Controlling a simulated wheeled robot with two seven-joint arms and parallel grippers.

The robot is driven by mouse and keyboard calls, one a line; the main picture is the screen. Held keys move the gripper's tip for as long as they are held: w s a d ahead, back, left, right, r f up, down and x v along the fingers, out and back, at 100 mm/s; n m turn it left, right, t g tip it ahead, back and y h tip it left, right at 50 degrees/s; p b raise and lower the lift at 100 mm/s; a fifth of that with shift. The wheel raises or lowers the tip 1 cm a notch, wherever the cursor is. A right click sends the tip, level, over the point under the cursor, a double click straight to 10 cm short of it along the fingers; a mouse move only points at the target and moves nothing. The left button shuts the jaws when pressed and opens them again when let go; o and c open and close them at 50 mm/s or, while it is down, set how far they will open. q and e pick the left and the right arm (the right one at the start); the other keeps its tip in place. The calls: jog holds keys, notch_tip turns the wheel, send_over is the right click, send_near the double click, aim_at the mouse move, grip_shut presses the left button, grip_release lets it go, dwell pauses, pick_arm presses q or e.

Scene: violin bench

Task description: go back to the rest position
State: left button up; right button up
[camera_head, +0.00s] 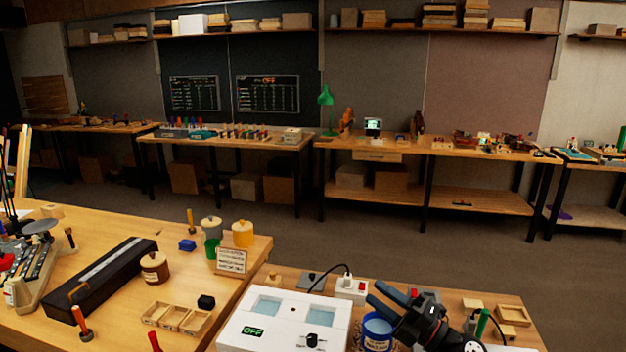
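My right gripper (376,293) shows at the lower right, its arm coming in from the bottom edge. Its two dark blue fingers point up and left, with a narrow gap between them and nothing seen held. It appears just above or in front of a blue tub (377,329) with a pale label; the exact height between them cannot be told. My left gripper is not in view.
A white box with an OFF label (282,328) stands left of the gripper. A power strip (351,289) and wooden trays (514,315) are close by. The left bench holds a long black case (103,277), jars and tools. Open floor (400,230) lies beyond.

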jog(key=s+d+f+m+t+h, duration=0.25)
jog(key=d+f+m+h, duration=0.25)
jog(key=f+m+h, duration=0.6)
jog(key=s+d+f+m+t+h, duration=0.1)
jog(key=s+d+f+m+h, duration=0.45)
jog(key=m, duration=0.85)
jog(key=s+a+f+m+g+h, duration=0.1)
jog(key=s+a+f+m+g, duration=0.1)
jog(key=s+f+g, duration=0.7)
jog(key=s+a+f+m+g, duration=0.15)
jog(key=s+f+g, duration=0.4)
jog(key=s, duration=0.75)
jog(key=s+a+f, duration=0.2)
jog(key=f, duration=1.6)
jog(key=s+a+f, duration=0.2)
jog(key=f, duration=1.7)
jog(key=shift+s, duration=0.3)
jog(key=shift+a+r+n+y, duration=0.1)
jog(key=shift+a+n+y, duration=0.05)
jog(key=shift+n+y, duration=0.1)
